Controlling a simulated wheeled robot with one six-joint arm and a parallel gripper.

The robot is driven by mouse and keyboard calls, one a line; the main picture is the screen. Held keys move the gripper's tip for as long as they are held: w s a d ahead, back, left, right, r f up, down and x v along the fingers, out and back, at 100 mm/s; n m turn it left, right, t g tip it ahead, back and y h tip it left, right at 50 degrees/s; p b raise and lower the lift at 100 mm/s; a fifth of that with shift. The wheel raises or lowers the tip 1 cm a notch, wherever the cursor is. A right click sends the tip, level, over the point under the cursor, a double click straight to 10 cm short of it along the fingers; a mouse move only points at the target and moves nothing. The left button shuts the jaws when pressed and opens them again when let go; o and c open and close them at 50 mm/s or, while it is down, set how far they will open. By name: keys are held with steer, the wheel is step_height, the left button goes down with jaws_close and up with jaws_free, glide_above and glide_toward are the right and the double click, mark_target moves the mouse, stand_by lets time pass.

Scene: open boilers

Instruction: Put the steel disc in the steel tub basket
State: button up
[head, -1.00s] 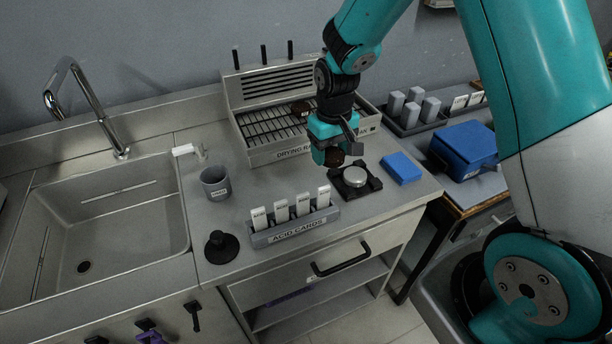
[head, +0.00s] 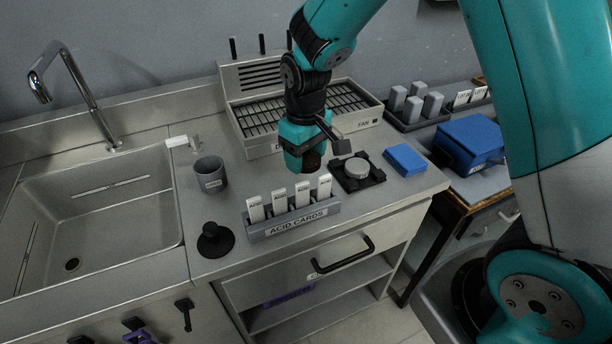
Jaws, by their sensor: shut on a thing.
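My gripper (head: 308,157) points down above the counter, just left of the black stand. It is shut on a dark brown round piece (head: 312,160), of which only part shows between the fingers; I cannot tell whether this is the steel disc. A pale silvery round piece (head: 357,167) sits on the black stand (head: 372,180), to the right of my gripper and apart from it. I cannot make out a steel tub basket in this view.
A card holder (head: 292,222) marked ACID CARDS stands in front of my gripper. The drying rack (head: 345,97) is behind. A grey cup (head: 210,173), a black knobbed piece (head: 215,238) and the sink (head: 95,215) are left. A blue block (head: 405,159) lies right.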

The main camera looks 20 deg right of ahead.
steer(key=shift+f, duration=3.35)
steer(key=o, duration=0.6)
steer(key=shift+f, duration=0.15)
steer(key=shift+c, duration=0.2)
steer(key=shift+o, duration=0.8)
